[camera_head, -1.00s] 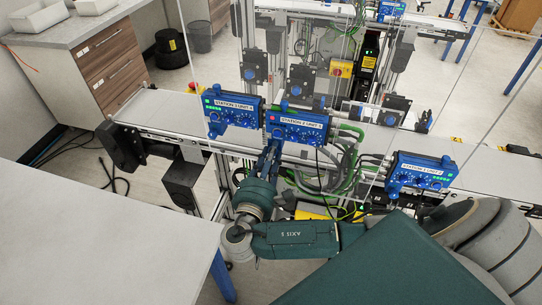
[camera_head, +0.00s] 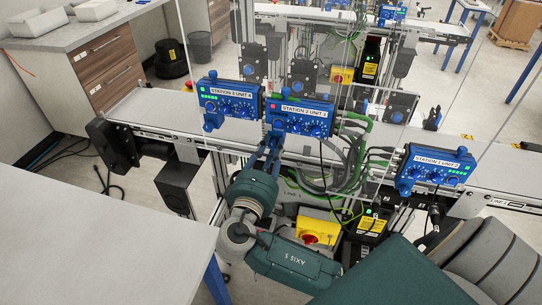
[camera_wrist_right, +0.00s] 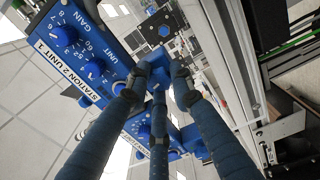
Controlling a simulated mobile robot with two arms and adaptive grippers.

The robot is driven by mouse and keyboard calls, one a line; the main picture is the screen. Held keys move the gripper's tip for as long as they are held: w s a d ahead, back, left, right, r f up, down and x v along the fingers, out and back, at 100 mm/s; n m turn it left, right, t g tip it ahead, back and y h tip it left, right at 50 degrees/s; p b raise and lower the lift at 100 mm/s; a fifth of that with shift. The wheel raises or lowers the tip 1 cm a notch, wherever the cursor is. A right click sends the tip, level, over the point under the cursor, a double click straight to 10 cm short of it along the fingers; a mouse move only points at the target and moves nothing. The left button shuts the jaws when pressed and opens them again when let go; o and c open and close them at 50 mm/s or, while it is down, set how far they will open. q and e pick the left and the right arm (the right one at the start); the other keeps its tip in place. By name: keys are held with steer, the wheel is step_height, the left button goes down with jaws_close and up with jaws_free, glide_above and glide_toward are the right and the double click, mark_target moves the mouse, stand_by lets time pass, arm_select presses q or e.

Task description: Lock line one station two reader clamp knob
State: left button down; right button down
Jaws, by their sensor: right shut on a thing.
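The blue reader box labelled Station 2 Unit 1 (camera_head: 303,116) is mounted on the near side of the conveyor. It also shows in the right wrist view (camera_wrist_right: 90,62), with its dials and label close up. My right gripper (camera_head: 272,144) reaches up to the lower left end of this box. In the right wrist view its fingers (camera_wrist_right: 155,82) are closed together around the blue clamp knob beside the box. The fingers hide most of the knob, so its turn angle cannot be read. My left gripper is not in view.
Blue box Station 3 Unit 4 (camera_head: 230,101) sits close on the left, and blue box Station 1 Unit 2 (camera_head: 436,167) on the right. Green and grey cables (camera_head: 350,160) hang beside the gripper. A white table (camera_head: 90,240) fills the lower left.

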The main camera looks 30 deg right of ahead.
steer(key=shift+s+f+m+b, duration=0.1)
steer(key=shift+f+m+b, duration=0.15)
steer(key=shift+m+b, duration=0.85)
steer(key=c, duration=1.7)
jaws_free()
steer(key=shift+c, duration=0.2)
steer(key=shift+o, duration=1.1)
steer(key=shift+s+d, duration=0.1)
steer(key=shift+r, duration=0.15)
steer(key=v, duration=1.2)
